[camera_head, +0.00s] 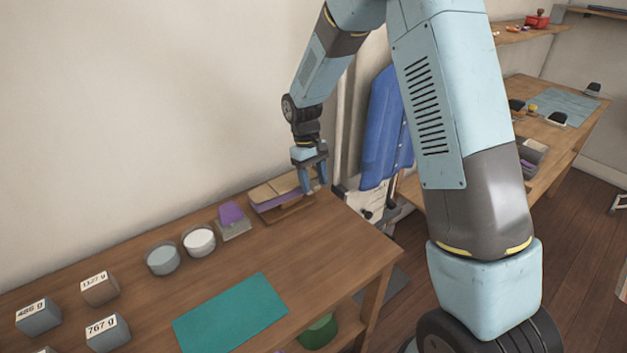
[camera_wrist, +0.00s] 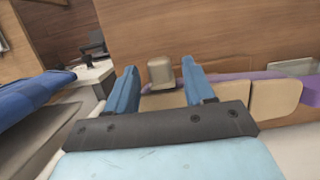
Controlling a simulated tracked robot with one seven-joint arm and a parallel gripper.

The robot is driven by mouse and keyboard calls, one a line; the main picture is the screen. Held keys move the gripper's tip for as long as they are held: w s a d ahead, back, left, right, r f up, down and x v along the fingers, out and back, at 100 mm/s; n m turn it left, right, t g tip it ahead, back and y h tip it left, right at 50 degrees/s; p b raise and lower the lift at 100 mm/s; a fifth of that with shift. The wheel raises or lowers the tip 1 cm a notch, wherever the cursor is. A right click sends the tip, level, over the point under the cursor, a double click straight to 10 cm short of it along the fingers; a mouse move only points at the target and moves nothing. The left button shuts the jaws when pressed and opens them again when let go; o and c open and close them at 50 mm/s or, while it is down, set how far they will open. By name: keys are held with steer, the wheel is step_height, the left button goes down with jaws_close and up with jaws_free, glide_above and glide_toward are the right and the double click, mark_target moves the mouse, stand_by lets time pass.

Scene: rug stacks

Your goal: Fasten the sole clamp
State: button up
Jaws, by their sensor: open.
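The sole clamp (camera_head: 282,204) sits at the far right end of the workbench, against the wall. It is a wooden holder with tan blocks on top and a purple sole (camera_head: 270,200) along it. In the wrist view the purple sole (camera_wrist: 240,76) and tan blocks (camera_wrist: 275,99) show beyond my fingers. My gripper (camera_head: 314,189) points down at the clamp's right end, its blue fingers apart. In the wrist view a tan upright knob (camera_wrist: 162,72) shows in the gap of my gripper (camera_wrist: 160,68); contact cannot be told.
Left of the clamp are a purple block on a grey base (camera_head: 232,220), a white-filled bowl (camera_head: 199,240), a grey bowl (camera_head: 162,259) and several weight-labelled blocks (camera_head: 100,290). A teal mat (camera_head: 230,312) lies in front. A blue garment (camera_head: 385,130) hangs to the right.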

steer(key=v, duration=1.3)
steer(key=shift+r, duration=0.25)
steer(key=s+d+r+m+t+y, duration=0.1)
steer(key=s+d+r+m+t, duration=0.25)
steer(key=s+d+r, duration=0.95)
steer(key=s+d+r+m+t, duration=0.1)
steer(key=s+d, duration=0.3)
steer(key=s, duration=0.4)
steer(key=s+d+r+m+t, duration=0.1)
steer(key=s+d+m+t, duration=0.1)
steer(key=s, duration=0.7)
steer(key=shift+d+t+y, duration=0.3)
steer(key=shift+d+t, duration=0.45)
steer(key=shift+d, duration=0.55)
